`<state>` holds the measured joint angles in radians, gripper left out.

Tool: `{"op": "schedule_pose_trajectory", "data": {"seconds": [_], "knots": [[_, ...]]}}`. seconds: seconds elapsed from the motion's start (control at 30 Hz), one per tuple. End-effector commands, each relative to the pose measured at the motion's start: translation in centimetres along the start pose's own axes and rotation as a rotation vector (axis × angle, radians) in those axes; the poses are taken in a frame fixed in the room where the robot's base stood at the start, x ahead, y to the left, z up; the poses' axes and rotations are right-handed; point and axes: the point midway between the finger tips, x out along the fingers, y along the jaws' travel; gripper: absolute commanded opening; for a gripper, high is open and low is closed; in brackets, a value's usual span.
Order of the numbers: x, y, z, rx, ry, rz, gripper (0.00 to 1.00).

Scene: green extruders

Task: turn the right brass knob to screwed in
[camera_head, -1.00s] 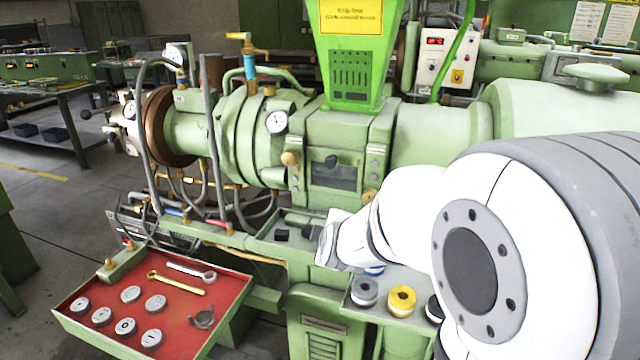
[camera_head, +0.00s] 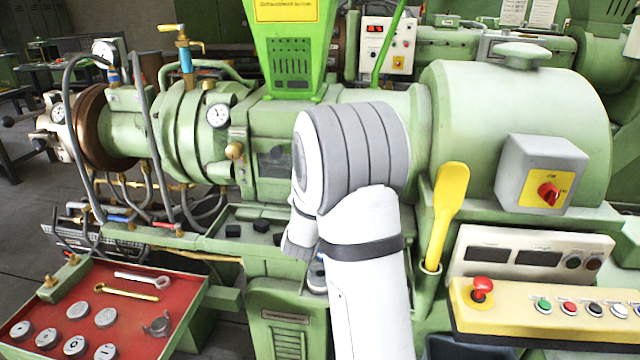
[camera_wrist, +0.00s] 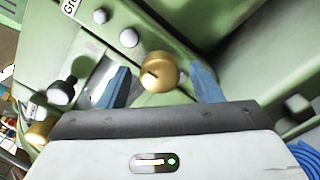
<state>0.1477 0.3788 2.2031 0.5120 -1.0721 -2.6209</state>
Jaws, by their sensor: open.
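My gripper (camera_wrist: 160,68) is open, with one blue finger on each side of this knob. Gaps show between the knob and both fingers; I cannot tell how deep they reach around it. The left brass knob shows in the wrist view (camera_wrist: 38,133) and in the head view (camera_head: 234,151). In the head view my arm hides the right knob and the fingers.
A black knob (camera_wrist: 62,92) sits between the brass knobs. A red tray (camera_head: 126,318) with discs and wrenches is at lower left. A yellow scoop (camera_head: 449,205) and a control panel (camera_head: 550,310) stand right of my arm. A grey box with a red switch (camera_head: 540,177) is on the housing.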

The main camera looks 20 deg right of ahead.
Motion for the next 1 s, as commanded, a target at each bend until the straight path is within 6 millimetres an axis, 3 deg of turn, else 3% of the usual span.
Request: {"op": "schedule_pose_trajectory", "data": {"seconds": [0.2, 0.5, 1.0], "knots": [[2.3, 0.0, 0.0, 0.001, 0.0, -0.001, 0.59], [2.6, 0.0, 0.0, 0.001, 0.001, 0.0, 0.59], [2.6, -0.1, 0.1, 0.002, 0.0, -0.001, 0.19]]}}
